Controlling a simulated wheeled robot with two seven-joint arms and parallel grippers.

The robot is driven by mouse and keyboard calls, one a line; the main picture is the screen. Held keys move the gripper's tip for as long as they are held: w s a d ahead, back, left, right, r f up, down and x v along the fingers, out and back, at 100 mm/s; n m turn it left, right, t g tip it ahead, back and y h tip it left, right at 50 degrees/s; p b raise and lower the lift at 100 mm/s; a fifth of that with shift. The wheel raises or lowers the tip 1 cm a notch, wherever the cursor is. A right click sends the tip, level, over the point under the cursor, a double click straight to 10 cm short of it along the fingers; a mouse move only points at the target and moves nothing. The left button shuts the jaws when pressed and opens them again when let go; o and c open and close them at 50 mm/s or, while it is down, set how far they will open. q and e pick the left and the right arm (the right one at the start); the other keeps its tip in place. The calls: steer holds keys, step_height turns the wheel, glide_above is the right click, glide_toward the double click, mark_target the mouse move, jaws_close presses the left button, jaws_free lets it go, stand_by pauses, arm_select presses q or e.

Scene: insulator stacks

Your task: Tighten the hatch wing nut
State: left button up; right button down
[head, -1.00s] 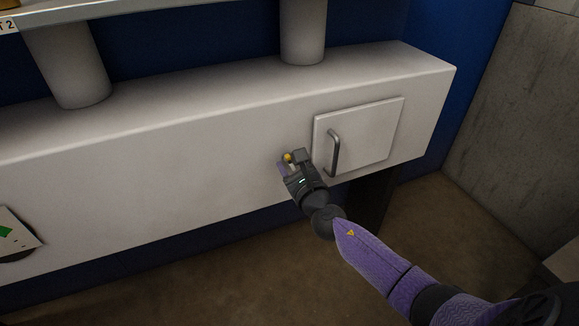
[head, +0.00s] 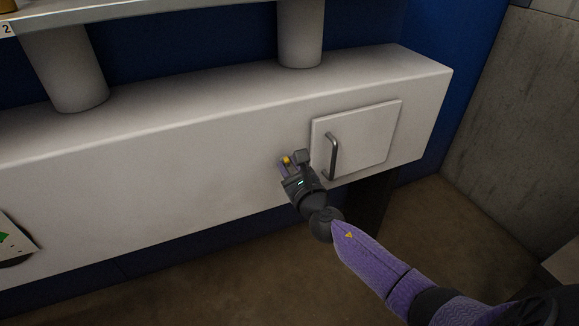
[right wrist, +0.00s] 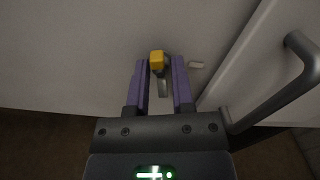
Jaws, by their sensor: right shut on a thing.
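The hatch is a white square door (head: 367,134) at the right end of the white casing, flat against its front and apparently closed. It has a grey bar handle (head: 332,156). The wing nut (head: 286,160) shows as a small yellow piece just left of the hatch. In the right wrist view the yellow wing nut (right wrist: 156,60) sits between the purple fingers, with a grey part below it. My right gripper (head: 294,165) is shut on the wing nut; its fingers (right wrist: 160,75) hide part of it. My left gripper is not in view.
The hatch handle also stands out close to my right gripper in the right wrist view (right wrist: 285,95). The white casing (head: 150,165) runs left, carrying two white columns (head: 65,70). A concrete wall (head: 515,120) stands at right. The brown floor below is open.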

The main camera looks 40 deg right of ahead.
steer(key=shift+f+m, duration=0.1)
steer(key=shift+m, duration=1.1)
steer(key=m, duration=0.2)
steer(key=shift+d+m+b, duration=0.1)
steer(key=shift+m+b, duration=0.2)
steer(key=m, duration=0.4)
steer(key=shift+s+m, duration=0.1)
steer(key=shift+m, duration=0.2)
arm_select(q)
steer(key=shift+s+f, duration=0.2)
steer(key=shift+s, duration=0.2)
arm_select(e)
steer(key=m, duration=0.8)
steer(key=shift+d+f, duration=0.15)
steer(key=shift+d, duration=0.05)
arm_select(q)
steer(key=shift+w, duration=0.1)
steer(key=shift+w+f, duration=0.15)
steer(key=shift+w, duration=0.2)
